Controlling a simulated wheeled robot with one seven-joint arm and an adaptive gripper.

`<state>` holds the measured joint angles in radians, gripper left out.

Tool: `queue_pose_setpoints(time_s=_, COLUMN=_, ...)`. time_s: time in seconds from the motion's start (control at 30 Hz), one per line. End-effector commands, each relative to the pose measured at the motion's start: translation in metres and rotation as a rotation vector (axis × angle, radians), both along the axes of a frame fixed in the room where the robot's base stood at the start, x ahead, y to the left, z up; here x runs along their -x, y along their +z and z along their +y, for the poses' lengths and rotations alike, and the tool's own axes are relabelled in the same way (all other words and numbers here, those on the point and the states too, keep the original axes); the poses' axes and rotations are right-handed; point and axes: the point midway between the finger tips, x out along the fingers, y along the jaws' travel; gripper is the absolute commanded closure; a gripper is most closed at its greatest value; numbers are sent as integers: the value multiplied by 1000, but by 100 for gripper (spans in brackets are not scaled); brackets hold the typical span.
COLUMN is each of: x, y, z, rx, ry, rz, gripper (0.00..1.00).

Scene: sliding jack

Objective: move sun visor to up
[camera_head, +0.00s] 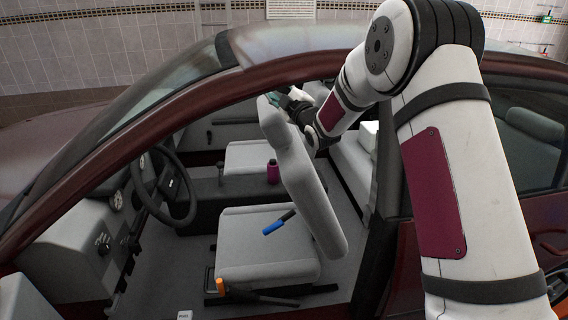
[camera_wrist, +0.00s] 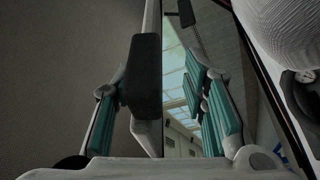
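A dark grey panel (camera_wrist: 143,75), which looks like the sun visor, shows in the wrist view between the grey surface at left and the bright windscreen. My gripper (camera_wrist: 160,108) is open, with one teal finger pad left of the panel and the other right of it. I cannot tell whether either pad touches the panel. In the head view my gripper (camera_head: 275,97) is inside the car, partly hidden behind the top of the front seat. I cannot make out the visor in the head view.
My arm reaches in through the car's side opening, under the roof edge (camera_head: 290,42). The near front seat (camera_head: 315,195) stands close to the arm. A steering wheel (camera_head: 182,195) is at left. A blue-and-black object (camera_head: 276,226) lies on the seat, and an orange-tipped lever (camera_head: 221,286) is below.

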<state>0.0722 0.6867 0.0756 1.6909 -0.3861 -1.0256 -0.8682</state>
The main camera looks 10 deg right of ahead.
Motion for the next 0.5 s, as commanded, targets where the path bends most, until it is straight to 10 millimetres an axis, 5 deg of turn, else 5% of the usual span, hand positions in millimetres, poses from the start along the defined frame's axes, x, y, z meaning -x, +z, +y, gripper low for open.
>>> queue_pose_setpoints(time_s=0.2, x=-1, y=-35, z=26, rx=-275, ry=0, rz=-3, gripper=61)
queue_pose_setpoints(time_s=0.5, x=-3, y=-59, z=65, rx=-597, ry=0, rz=-16, gripper=61)
